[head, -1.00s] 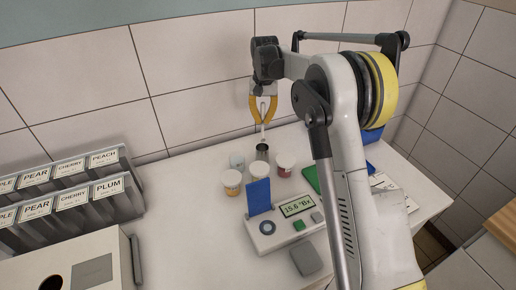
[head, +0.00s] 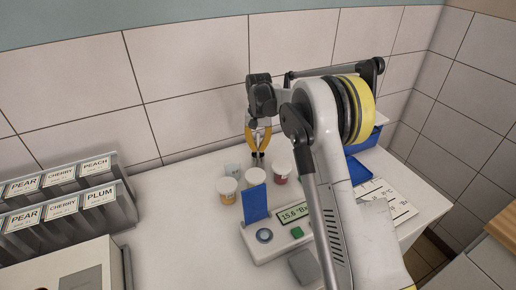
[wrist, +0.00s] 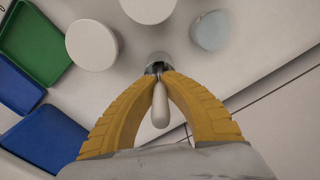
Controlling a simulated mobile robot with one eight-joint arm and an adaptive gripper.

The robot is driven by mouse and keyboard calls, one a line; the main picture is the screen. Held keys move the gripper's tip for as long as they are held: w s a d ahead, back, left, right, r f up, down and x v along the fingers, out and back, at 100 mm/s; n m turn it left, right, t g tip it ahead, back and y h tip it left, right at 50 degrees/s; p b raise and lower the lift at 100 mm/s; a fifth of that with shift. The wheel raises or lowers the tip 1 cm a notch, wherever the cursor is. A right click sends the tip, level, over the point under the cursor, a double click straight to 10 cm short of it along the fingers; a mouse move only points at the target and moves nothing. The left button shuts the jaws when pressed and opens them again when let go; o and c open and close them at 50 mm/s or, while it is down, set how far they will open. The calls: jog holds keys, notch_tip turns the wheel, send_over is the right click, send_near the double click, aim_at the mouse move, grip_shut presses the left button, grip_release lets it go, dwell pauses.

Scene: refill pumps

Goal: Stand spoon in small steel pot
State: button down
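My gripper (head: 259,151) has yellow fingers that come together at their tips. In the wrist view the spoon's pale rounded handle (wrist: 160,106) shows between the fingers (wrist: 160,73), and they are shut on it. The small steel pot (wrist: 158,58) is directly beyond the fingertips in the wrist view, mostly hidden by them. In the head view the fingertips reach down to the pot's place among the cups, and little of the pot shows. The spoon's lower end is hidden, so I cannot tell how deep it sits in the pot.
White-lidded cups (head: 227,190) (head: 281,172) and a pale cup (head: 232,170) stand close around the pot. A meter (head: 293,212) with an upright blue card (head: 255,204) is in front. Green (wrist: 38,40) and blue (wrist: 45,146) trays lie nearby. Labelled bins (head: 62,205) stand left.

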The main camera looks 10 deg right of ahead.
jog(key=shift+f, duration=0.25)
jog(key=c, duration=1.6)
grip_release()
jog(key=shift+w, duration=0.1)
jog(key=shift+r, duration=0.1)
